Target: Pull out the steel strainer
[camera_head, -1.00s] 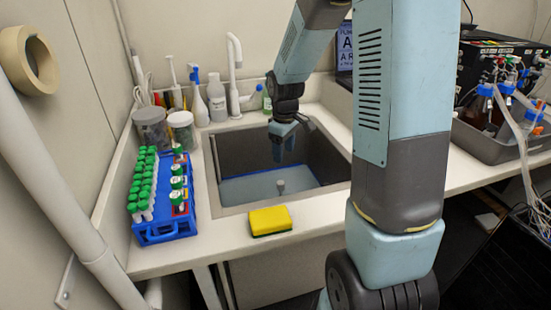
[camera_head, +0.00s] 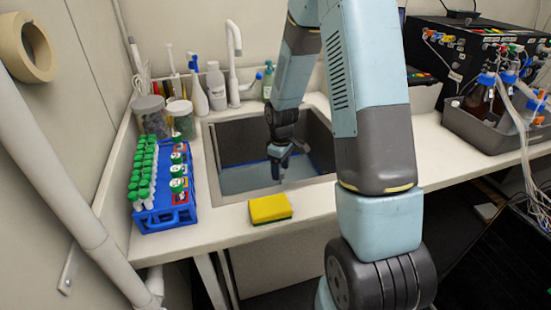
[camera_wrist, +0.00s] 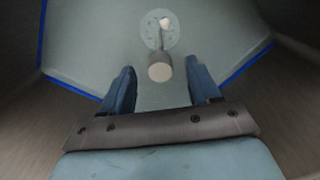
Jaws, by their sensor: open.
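The steel strainer (camera_wrist: 160,66) shows in the wrist view as a round grey knob on a short stem over a pale round drain disc, on the floor of the sink (camera_head: 245,181). My gripper (camera_wrist: 160,88) is open, with one finger on each side and the knob just ahead of and between the fingertips. I cannot tell how far above the knob the fingers are. In the head view my gripper (camera_head: 279,172) points down inside the sink, and the strainer is hidden there.
A yellow and green sponge (camera_head: 270,208) lies at the sink's front edge. A blue rack (camera_head: 163,217) of green-capped tubes stands to the left. A white faucet (camera_head: 235,65) and bottles stand behind the sink. A grey tray (camera_head: 490,130) of bottles stands right.

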